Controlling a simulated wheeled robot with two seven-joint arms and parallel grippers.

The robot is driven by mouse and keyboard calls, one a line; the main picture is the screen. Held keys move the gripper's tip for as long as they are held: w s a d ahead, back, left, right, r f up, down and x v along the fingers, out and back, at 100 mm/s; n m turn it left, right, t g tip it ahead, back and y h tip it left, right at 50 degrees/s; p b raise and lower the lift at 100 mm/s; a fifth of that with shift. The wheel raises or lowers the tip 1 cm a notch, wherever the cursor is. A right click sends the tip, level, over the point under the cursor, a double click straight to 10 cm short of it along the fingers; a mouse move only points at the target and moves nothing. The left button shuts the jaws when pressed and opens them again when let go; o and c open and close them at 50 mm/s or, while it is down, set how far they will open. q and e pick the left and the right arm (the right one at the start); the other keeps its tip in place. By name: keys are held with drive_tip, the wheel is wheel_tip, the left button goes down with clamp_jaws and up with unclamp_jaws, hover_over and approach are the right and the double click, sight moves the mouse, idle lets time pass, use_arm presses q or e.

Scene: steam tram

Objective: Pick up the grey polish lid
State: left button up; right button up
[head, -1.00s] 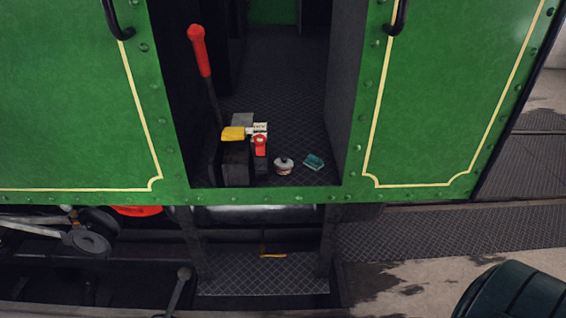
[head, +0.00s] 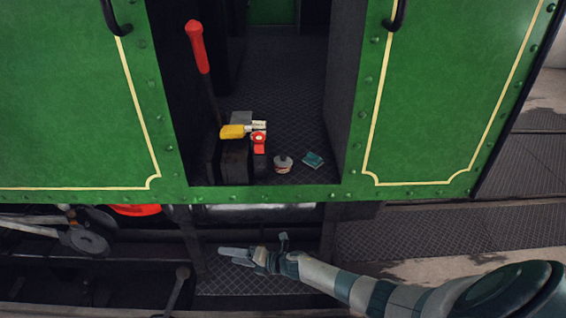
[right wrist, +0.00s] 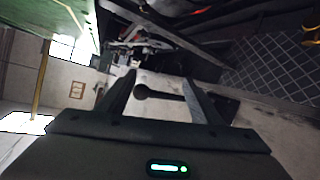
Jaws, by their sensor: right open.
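The grey polish lid (head: 283,159) appears to sit on a small round pale tin (head: 283,168) on the dark cab floor, just inside the doorway. My right gripper (head: 226,257) is below the doorway, over the step, lower and to the left of the lid, and apart from it. Its fingers point left in the head view. In the right wrist view the gripper (right wrist: 158,79) is open, with nothing held between its fingers. The lid cannot be made out in the right wrist view. My left gripper is not in view.
A teal pad (head: 313,160) lies right of the tin. Left of it are a red-handled valve (head: 259,142), a yellow item (head: 233,131) and a tall red-handled lever (head: 197,47). Green side panels (head: 455,100) flank the doorway. A treadplate step (head: 250,283) hangs below.

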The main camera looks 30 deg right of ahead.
drive_tip(key=w+a+r+n+g+y, duration=0.1)
drive_tip(key=w+r+n+g, duration=0.2)
drive_tip(key=r+n, duration=0.8)
drive_tip(key=w+a+r+n+g+y, duration=0.15)
drive_tip(key=r+n+g, duration=0.25)
drive_tip(key=r+n, duration=0.65)
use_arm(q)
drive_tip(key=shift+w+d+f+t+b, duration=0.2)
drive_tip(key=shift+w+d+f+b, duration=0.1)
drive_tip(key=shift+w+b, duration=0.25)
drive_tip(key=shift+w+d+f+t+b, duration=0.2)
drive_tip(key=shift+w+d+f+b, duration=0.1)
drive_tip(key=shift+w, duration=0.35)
use_arm(e)
drive_tip(key=d+r+n+h, duration=0.6)
drive_tip(key=d+r, duration=0.4)
drive_tip(key=d, duration=0.3)
drive_tip(key=s+d+r+n+h, duration=0.1)
drive_tip(key=d+r+n+h, duration=0.5)
drive_tip(key=d, duration=0.8)
wheel_tip(320, 180, up, 4)
drive_tip(key=n, duration=0.3)
drive_tip(key=shift+s+r, duration=0.15)
drive_tip(key=shift+h, duration=0.25)
